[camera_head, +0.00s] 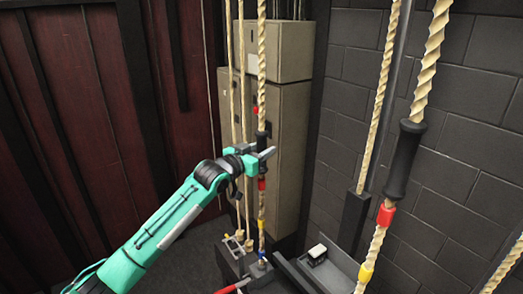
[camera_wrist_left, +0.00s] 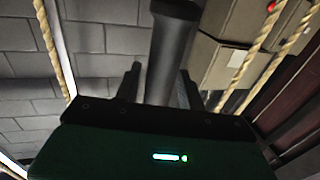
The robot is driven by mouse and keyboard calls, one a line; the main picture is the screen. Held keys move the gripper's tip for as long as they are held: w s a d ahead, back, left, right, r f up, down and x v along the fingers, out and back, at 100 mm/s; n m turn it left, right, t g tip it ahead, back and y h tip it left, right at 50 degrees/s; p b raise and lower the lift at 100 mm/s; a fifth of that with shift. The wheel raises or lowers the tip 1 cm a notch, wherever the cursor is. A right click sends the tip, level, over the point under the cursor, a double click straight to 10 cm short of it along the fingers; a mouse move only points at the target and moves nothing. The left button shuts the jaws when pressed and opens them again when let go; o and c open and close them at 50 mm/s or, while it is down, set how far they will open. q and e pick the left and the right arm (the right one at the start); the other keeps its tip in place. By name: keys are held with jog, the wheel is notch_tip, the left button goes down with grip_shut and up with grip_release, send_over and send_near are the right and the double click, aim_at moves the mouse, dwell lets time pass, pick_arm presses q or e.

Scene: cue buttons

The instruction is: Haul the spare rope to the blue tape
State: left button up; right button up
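A pale twisted rope (camera_head: 262,55) hangs in the middle of the head view, with a black sleeve (camera_head: 262,140) and red tape (camera_head: 262,184) below it. A small blue band (camera_head: 262,256), perhaps the blue tape, shows low on this rope. My left gripper (camera_head: 266,156) is at the black sleeve. In the left wrist view the sleeve (camera_wrist_left: 169,55) stands between the two fingers (camera_wrist_left: 160,85), with a gap at the left finger; the gripper looks open. No label shows which rope is the spare. My right gripper is out of view.
A nearer rope (camera_head: 427,65) at the right carries a black sleeve (camera_head: 404,160), red tape (camera_head: 386,215) and yellow tape (camera_head: 365,272). Thinner ropes hang beside a grey-beige cabinet (camera_head: 290,130). A dark brick wall (camera_head: 455,150) closes the right side. A red handle (camera_head: 232,286) lies low.

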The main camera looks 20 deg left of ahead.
pick_arm(q)
jog(key=shift+o, duration=0.3)
jog(key=shift+s+a+f, duration=0.1)
jog(key=shift+s, duration=0.15)
jog(key=b+v, duration=0.6)
jog(key=v, duration=0.7)
jog(key=shift+s, duration=0.15)
